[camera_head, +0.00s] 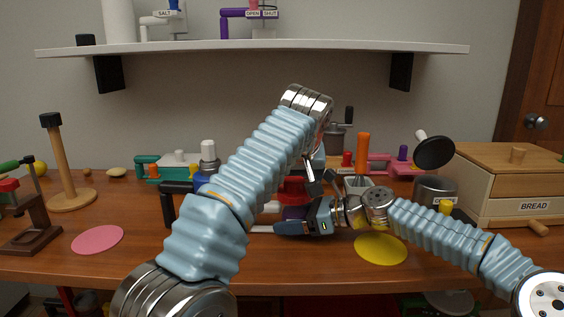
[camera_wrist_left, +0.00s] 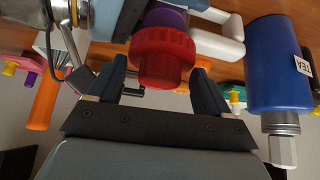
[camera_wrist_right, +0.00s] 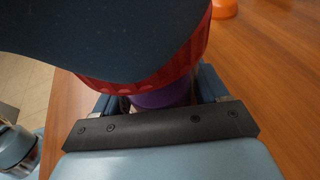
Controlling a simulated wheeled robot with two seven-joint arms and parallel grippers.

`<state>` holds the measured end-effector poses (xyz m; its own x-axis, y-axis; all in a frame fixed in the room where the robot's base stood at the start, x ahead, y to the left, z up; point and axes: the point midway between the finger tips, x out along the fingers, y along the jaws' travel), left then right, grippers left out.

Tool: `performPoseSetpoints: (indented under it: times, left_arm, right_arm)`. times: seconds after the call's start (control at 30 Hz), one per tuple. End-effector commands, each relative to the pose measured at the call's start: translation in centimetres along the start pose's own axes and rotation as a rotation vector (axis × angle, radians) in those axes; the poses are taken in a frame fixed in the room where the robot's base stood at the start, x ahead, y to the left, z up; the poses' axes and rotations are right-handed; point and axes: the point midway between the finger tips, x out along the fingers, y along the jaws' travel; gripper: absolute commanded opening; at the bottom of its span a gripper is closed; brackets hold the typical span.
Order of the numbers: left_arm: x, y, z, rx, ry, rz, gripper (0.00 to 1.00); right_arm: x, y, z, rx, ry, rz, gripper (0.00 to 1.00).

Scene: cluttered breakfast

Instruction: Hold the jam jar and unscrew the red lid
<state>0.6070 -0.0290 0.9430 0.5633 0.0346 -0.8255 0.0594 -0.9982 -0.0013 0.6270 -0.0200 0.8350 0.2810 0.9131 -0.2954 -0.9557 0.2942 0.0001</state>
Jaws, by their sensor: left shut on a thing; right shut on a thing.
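The jam jar has a purple body (camera_head: 294,212) and a ribbed red lid (camera_head: 291,189); it is mostly hidden behind my arms in the head view. My right gripper (camera_head: 297,226) comes from the right and is shut on the purple body, which shows between its fingers in the right wrist view (camera_wrist_right: 160,97). My left gripper (camera_head: 303,182) reaches down from above and is shut on the red lid, which sits between its fingers in the left wrist view (camera_wrist_left: 163,55). The lid sits on top of the jar body; whether it is loosened I cannot tell.
A blue canister labelled TEA (camera_wrist_left: 278,65) stands close by. A yellow disc (camera_head: 381,249) and a pink disc (camera_head: 97,240) lie on the table. A wooden bread box (camera_head: 515,185) stands at the right. A wooden post stand (camera_head: 70,198) is at the left. A shelf (camera_head: 250,48) hangs above.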

Motion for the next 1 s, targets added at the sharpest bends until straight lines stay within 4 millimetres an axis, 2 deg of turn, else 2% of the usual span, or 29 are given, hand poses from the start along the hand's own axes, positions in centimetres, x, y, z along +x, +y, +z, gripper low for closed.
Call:
performPoseSetpoints:
  times: [0.2, 0.53, 0.57, 0.6, 0.7, 1.0]
  left_arm:
    - [-0.07, 0.26, 0.04, -0.098, -0.001, -0.065, 0.32]
    - [-0.15, 0.21, -0.01, -0.099, -0.003, -0.065, 0.32]
    - [-0.16, 0.21, -0.01, -0.099, -0.003, -0.065, 0.81]
    - [-0.16, 0.20, 0.00, -0.099, -0.003, -0.065, 0.87]
    - [-0.16, 0.23, -0.01, -0.098, -0.003, -0.064, 1.00]
    - [-0.15, 0.40, 0.00, -0.096, -0.001, -0.060, 1.00]
  right_arm:
    - [-0.08, -0.18, -0.03, 0.002, 0.000, -0.005, 0.56]
    - [-0.09, -0.20, -0.06, 0.002, 0.000, -0.005, 0.56]
    - [-0.09, -0.20, -0.07, 0.003, 0.000, -0.006, 0.56]
    - [-0.09, -0.20, -0.07, 0.003, 0.000, -0.005, 0.56]
    - [-0.07, -0.15, -0.06, 0.002, 0.000, -0.004, 0.56]
    - [0.09, 0.10, 0.00, -0.002, 0.001, 0.003, 0.56]
